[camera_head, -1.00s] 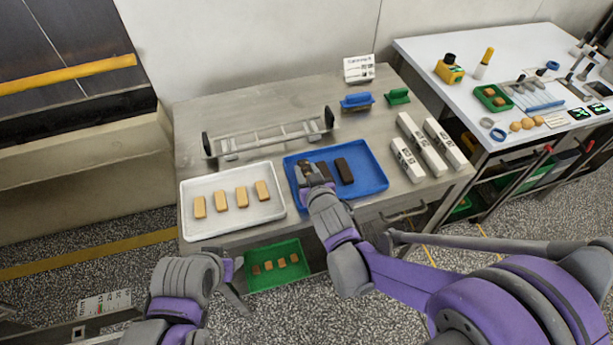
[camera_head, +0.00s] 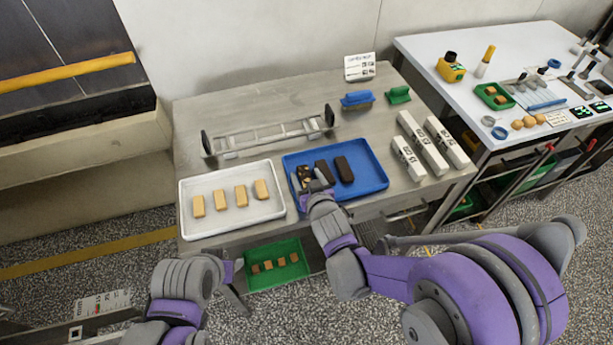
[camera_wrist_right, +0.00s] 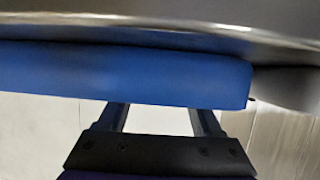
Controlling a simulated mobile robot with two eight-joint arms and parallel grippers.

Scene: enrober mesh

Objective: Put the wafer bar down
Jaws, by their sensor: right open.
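In the head view, the blue tray (camera_head: 372,189) lies on the steel table. A dark brown bar (camera_head: 344,169) lies in it. A second dark bar (camera_head: 325,171) lies to its left, and a small piece with pale and dark patches (camera_head: 305,172) shows beside that near my fingers. Which of these is the wafer bar I cannot tell. My right gripper (camera_head: 312,187) is open at the tray's front left part, with no bar seen between its fingers. The wrist view shows the tray's blue side (camera_wrist_right: 130,75) beyond the spread fingers. My left gripper (camera_head: 236,284) hangs low before the table.
A white tray (camera_head: 233,222) with several pale bars stands left of the blue tray. A green crate (camera_head: 280,279) with small brown pieces is below. A metal rack (camera_head: 270,139) stands behind, and white labelled blocks (camera_head: 422,144) lie to the right.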

